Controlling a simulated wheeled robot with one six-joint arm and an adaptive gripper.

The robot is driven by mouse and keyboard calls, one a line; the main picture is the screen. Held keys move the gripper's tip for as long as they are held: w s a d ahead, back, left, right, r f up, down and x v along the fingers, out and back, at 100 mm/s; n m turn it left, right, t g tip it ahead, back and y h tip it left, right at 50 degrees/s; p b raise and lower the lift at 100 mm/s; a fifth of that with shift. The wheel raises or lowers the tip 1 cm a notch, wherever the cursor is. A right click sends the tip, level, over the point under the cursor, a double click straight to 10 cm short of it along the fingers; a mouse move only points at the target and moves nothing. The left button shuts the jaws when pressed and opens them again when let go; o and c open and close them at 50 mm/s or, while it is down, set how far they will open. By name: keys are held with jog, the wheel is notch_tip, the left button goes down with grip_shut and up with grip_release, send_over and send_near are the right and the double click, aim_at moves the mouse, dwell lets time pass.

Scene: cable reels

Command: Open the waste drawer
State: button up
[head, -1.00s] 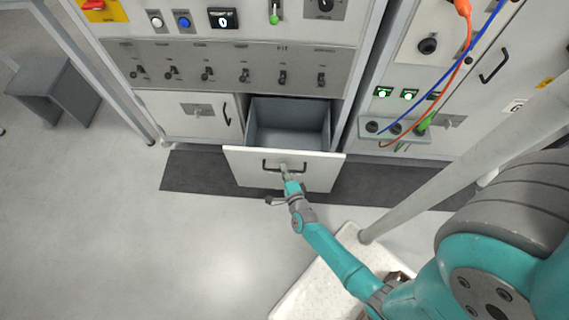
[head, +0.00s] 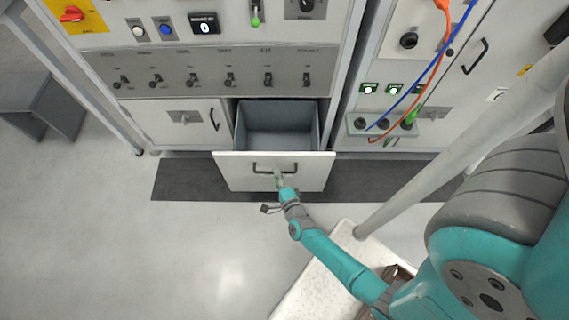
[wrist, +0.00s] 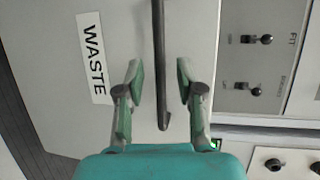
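The waste drawer (head: 233,172) stands pulled out of the cabinet, and its grey inside shows and looks empty. Its white front bears a "WASTE" label (wrist: 93,58) in the wrist view. A dark bar handle (head: 260,168) is on the front; it also shows in the wrist view (wrist: 159,50). My gripper (head: 278,178) is at the drawer front by the handle. In the wrist view my gripper (wrist: 160,80) is open, with the handle bar between its fingers in the picture and a gap on each side. Whether the fingertips reach past the bar I cannot tell.
A closed cabinet door (head: 170,122) is left of the drawer, below a row of switches (head: 230,78). Blue and orange cables (head: 437,50) hang at the right. A dark mat (head: 180,180) lies under the drawer. The floor at left is clear except for a grey stool (head: 40,105).

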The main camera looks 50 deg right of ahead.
jog(key=v, duration=0.9)
jog(key=shift+s+a, duration=0.2)
jog(key=shift+s, duration=0.05)
jog(key=shift+r, duration=0.15)
jog(key=s+a+r+n+y, duration=0.2)
jog(key=s+r+n, duration=0.4)
jog(key=r, duration=0.5)
jog(key=s+a+r+n+y, duration=0.3)
jog(key=s+a+r+n, duration=0.2)
jog(key=r+n, duration=0.5)
jog(key=s+a+r+n+y, duration=0.2)
jog(key=s+r+n, duration=0.5)
jog(key=r, duration=0.5)
jog(key=shift+a+r+n+t+y, duration=0.2)
jog(key=shift+a+n+t+y, duration=0.2)
jog(key=shift+a+n, duration=0.4)
